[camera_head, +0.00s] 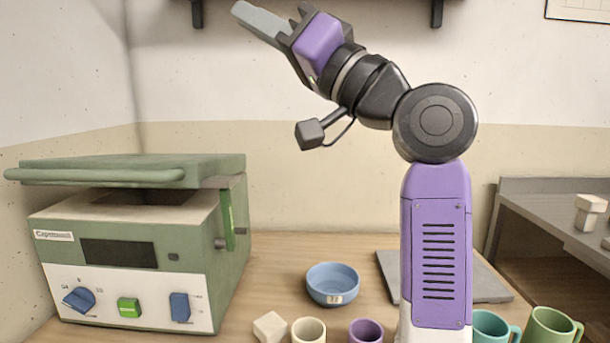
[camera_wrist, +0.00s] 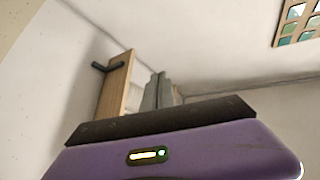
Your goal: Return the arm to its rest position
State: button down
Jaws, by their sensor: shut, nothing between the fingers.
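My arm, purple and black, rises in the middle of the head view and bends up to the left. My gripper (camera_head: 258,22) is raised high over the table, pointing up and left, with its grey fingers closed together and empty. In the wrist view the gripper's fingers (camera_wrist: 159,92) show as grey shapes side by side beyond the purple and black housing. No object touches the gripper.
A green kiln-like machine (camera_head: 130,240) stands at left on the wooden table. A blue bowl (camera_head: 332,284), a pale cube (camera_head: 270,327), a cream cup (camera_head: 308,330), a purple cup (camera_head: 366,331), a teal mug (camera_head: 492,328) and a green mug (camera_head: 550,327) stand low. A wooden shelf (camera_wrist: 117,85) hangs above.

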jog(key=w+d+f+m+t+h, duration=0.2)
jog(key=d+f+m+t+h, duration=0.25)
jog(key=f, duration=0.65)
jog(key=w+d+f+m+t+h, duration=0.25)
jog(key=d+f+t+h, duration=0.35)
jog(key=f, duration=0.4)
jog(key=s+d+f+m+h, duration=0.1)
jog(key=s+d+f+h, duration=0.35)
jog(key=f, duration=0.55)
jog(key=s+d+f+m+h, duration=0.25)
jog(key=s+d+f, duration=0.3)
jog(key=f, duration=0.35)
jog(key=s+d+f+n+g+h, duration=0.1)
jog(key=s+d+f+g, duration=0.1)
jog(key=s+f, duration=0.75)
jog(key=s+d+f+n+g+h, duration=0.15)
jog(key=s+f, duration=0.25)
jog(key=s, duration=1.1)
jog(key=s+d+f+n+g+h, duration=0.1)
jog(key=s+d+f+g, duration=0.15)
jog(key=s+f, duration=0.65)
jog(key=s+r+p, duration=0.3)
jog(key=r+p, duration=1.4)
jog(key=r, duration=0.3)
jog(key=shift+a+g+p, duration=0.15)
jog(key=shift+g+p, duration=0.2)
jog(key=shift+g, duration=0.1)
jog(key=shift+s+r, duration=0.1)
